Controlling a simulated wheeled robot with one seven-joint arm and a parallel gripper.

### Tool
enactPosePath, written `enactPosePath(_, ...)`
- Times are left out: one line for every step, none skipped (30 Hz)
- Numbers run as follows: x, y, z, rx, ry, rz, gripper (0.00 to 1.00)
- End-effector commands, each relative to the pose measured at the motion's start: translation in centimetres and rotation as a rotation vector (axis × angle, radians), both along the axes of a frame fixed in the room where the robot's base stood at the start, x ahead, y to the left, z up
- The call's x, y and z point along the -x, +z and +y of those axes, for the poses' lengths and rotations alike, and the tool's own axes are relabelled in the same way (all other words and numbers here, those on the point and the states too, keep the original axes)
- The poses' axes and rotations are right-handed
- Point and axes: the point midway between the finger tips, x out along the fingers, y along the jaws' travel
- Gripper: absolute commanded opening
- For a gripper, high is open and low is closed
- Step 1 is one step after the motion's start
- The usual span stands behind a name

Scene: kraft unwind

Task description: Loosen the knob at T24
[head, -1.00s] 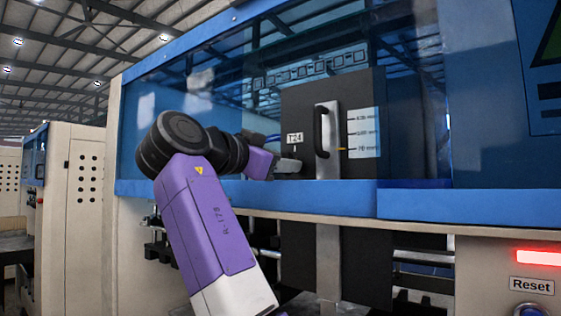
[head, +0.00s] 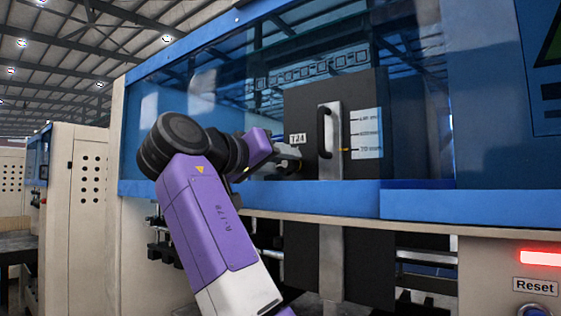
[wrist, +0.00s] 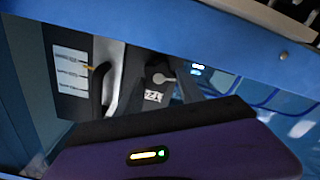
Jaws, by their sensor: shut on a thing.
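The T24 label (head: 297,139) is on a dark panel behind the machine's window opening. My gripper (head: 288,165) is at the panel's left edge, just below the label. The fingers are shut on the knob. In the head view the knob is mostly hidden by the gripper.
A metal bar with a black handle (head: 328,133) stands right of the gripper. Beyond it is a white scale (head: 367,134) with a yellow pointer near 70 mm. A blue rail (head: 330,192) runs below the opening. A Reset label (head: 535,286) is at lower right.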

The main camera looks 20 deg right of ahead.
Motion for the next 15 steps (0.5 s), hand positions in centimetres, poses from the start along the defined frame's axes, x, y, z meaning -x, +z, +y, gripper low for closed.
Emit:
enactPosePath(-0.13, 0.1, -0.26, 0.019, 0.0, 0.024, 0.04)
enactPosePath(-0.14, 0.09, -0.26, 0.031, 0.0, 0.04, 0.04)
enactPosePath(-0.15, 0.09, -0.25, 0.045, 0.0, 0.059, 0.04)
enactPosePath(-0.17, 0.08, -0.24, 0.056, 0.0, 0.073, 0.04)
enactPosePath(-0.17, 0.07, -0.25, 0.065, 0.0, 0.085, 0.04)
enactPosePath(-0.19, 0.06, -0.24, 0.076, 0.0, 0.101, 0.04)
enactPosePath(-0.19, 0.06, -0.23, 0.084, 0.0, 0.111, 0.04)
enactPosePath(-0.19, 0.06, -0.23, 0.091, 0.0, 0.122, 0.04)
enactPosePath(-0.2, 0.05, -0.23, 0.099, 0.0, 0.132, 0.04)
enactPosePath(-0.21, 0.05, -0.23, 0.105, 0.0, 0.14, 0.04)
enactPosePath(-0.21, 0.05, -0.23, 0.11, -0.001, 0.146, 0.04)
enactPosePath(-0.21, 0.04, -0.23, 0.115, -0.001, 0.154, 0.04)
enactPosePath(-0.21, 0.04, -0.24, 0.119, -0.001, 0.159, 0.04)
enactPosePath(-0.21, 0.03, -0.24, 0.122, -0.001, 0.163, 0.04)
enactPosePath(-0.22, 0.03, -0.25, 0.125, -0.001, 0.169, 0.04)
